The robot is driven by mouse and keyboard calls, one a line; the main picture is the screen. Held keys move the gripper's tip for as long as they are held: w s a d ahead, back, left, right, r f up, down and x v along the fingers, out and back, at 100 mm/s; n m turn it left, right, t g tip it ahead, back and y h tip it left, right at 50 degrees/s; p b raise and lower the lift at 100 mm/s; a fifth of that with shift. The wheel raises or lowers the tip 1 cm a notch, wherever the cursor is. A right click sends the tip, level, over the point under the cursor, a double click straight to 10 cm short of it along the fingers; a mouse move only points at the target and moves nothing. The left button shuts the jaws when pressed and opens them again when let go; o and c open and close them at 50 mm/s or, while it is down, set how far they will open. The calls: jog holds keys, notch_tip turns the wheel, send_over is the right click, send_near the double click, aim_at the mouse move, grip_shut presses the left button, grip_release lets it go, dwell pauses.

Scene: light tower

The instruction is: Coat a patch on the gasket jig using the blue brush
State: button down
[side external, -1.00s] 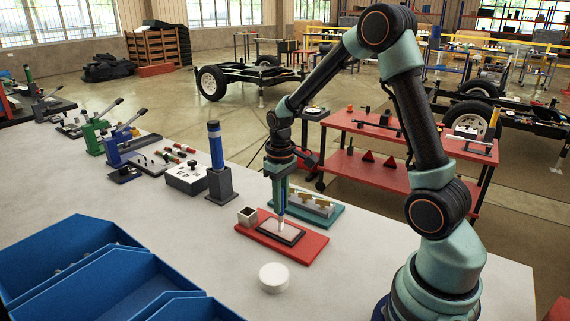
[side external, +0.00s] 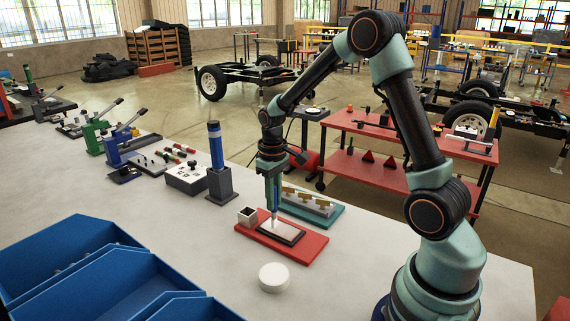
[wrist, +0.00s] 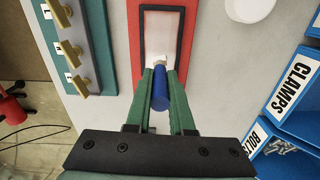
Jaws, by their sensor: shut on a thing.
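My gripper (side external: 272,194) is shut on the blue brush (wrist: 160,92) and holds it upright with the bristles down. In the side external view the blue handle (side external: 275,203) shows below the fingers. The pale bristle tip (wrist: 161,60) is at the whitish patch inside the dark frame of the gasket jig. The red plate of the jig (side external: 309,247) lies flat on the bench; its plate also shows in the wrist view (wrist: 134,38). The patch (wrist: 161,28) looks pale with a faint pinkish tint. I cannot tell whether the bristles press on it.
A small open grey box (side external: 247,217) stands on the jig's left corner. A teal fixture with yellow clamps (side external: 315,206) is close behind. A white round puck (side external: 273,278) sits in front, and blue bins (side external: 95,275) are at left. A dark stand (side external: 221,185) rises left.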

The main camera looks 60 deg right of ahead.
jog(key=shift+s, duration=3.5)
jog(key=shift+s+r, duration=0.1)
jog(key=shift+s, duration=0.1)
notch_tip(320, 180, up, 8)
jog(key=shift+f, duration=0.25)
